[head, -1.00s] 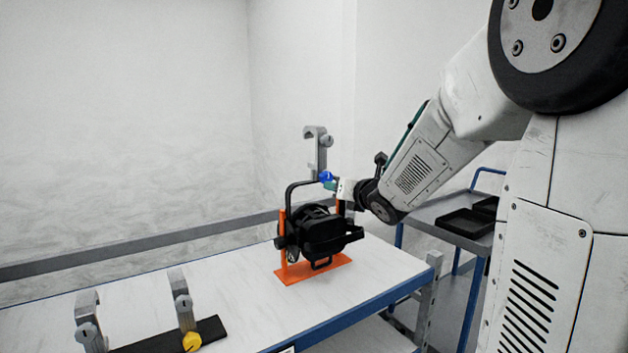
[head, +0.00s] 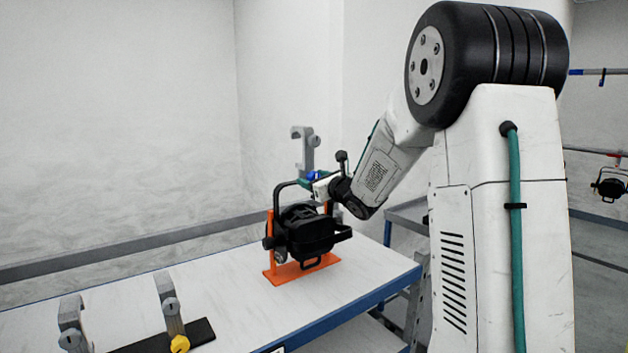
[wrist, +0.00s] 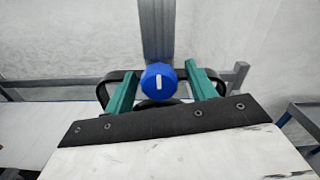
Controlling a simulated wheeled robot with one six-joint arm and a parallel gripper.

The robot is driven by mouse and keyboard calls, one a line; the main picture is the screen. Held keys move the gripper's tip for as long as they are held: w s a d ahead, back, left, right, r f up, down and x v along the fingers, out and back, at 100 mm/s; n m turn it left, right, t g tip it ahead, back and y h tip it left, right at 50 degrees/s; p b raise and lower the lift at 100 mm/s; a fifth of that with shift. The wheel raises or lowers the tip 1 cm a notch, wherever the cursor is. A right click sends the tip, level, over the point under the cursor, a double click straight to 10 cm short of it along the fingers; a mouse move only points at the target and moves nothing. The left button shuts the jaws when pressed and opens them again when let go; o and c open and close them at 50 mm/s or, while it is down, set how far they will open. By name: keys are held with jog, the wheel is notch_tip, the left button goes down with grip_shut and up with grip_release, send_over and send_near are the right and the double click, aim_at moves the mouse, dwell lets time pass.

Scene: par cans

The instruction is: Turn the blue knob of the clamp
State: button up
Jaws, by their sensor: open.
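The blue knob (wrist: 159,81) sits at the foot of the grey clamp (wrist: 157,30) in the wrist view, with a white mark upright on its face. The clamp also stands in the head view (head: 305,150), above the black yoke of a par can (head: 308,232). My gripper (wrist: 163,82) is open, with one green finger on each side of the knob.
The par can rests in an orange stand (head: 290,274) on the white table (head: 230,290). Two more grey clamps, one with a yellow knob (head: 180,344), stand on a black strip at the front left. Another par can (head: 609,187) hangs at the far right.

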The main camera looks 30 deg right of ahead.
jog(key=c, duration=1)
jog(key=m, duration=0.4)
jog(key=shift+m, duration=0.3)
jog(key=o, duration=1)
jog(key=s, duration=0.7)
jog(key=shift+s+d, duration=0.15)
jog(key=shift+s, duration=0.25)
